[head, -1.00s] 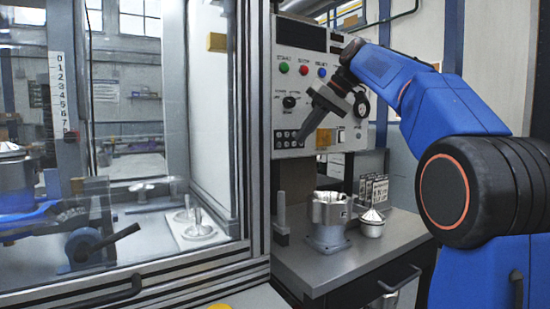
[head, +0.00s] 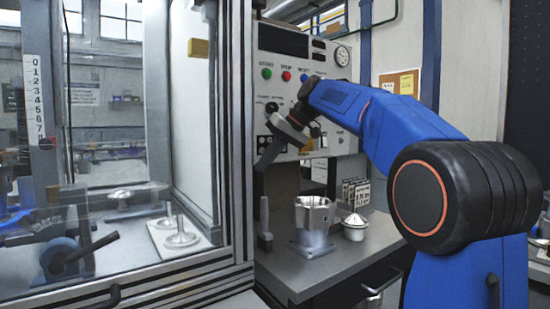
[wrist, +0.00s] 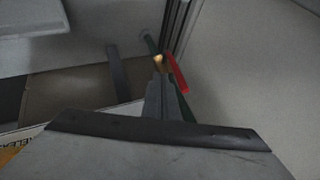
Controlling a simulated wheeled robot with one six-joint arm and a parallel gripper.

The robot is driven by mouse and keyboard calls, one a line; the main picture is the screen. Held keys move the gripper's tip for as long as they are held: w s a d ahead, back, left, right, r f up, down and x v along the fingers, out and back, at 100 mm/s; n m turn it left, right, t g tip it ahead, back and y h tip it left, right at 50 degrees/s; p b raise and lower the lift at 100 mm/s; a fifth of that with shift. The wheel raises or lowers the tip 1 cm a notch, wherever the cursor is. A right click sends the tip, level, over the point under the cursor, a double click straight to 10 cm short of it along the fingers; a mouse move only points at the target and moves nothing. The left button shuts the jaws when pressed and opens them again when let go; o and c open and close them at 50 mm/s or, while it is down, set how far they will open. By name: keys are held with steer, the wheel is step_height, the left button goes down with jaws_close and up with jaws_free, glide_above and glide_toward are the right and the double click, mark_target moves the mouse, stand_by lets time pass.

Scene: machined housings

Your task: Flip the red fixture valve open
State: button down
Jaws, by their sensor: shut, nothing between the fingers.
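In the wrist view, a slim red lever (wrist: 178,73), which looks like the red fixture valve's handle, slants beside a small brass-coloured fitting (wrist: 158,61). My gripper (wrist: 164,82) is shut and empty, its tips pointing toward the lever and fitting. Whether they touch cannot be told. In the head view, my gripper (head: 262,168) hangs in front of the control panel (head: 268,92), angled down and left, close to the enclosure's right frame. I cannot make out the red valve in the head view.
A machined metal housing (head: 313,222) and a cone-topped metal part (head: 355,226) stand on the grey bench (head: 335,262), right of an upright grey post (head: 264,220). A glass-doored enclosure (head: 242,130) fills the left side.

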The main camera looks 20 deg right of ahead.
steer(key=shift+s+a+r, duration=0.1)
steer(key=shift+a, duration=0.85)
steer(key=shift+a, duration=0.1)
steer(key=shift+s+a+r, duration=0.15)
steer(key=shift+a, duration=0.3)
steer(key=shift+s+a+r, duration=0.1)
steer(key=shift+a, duration=0.35)
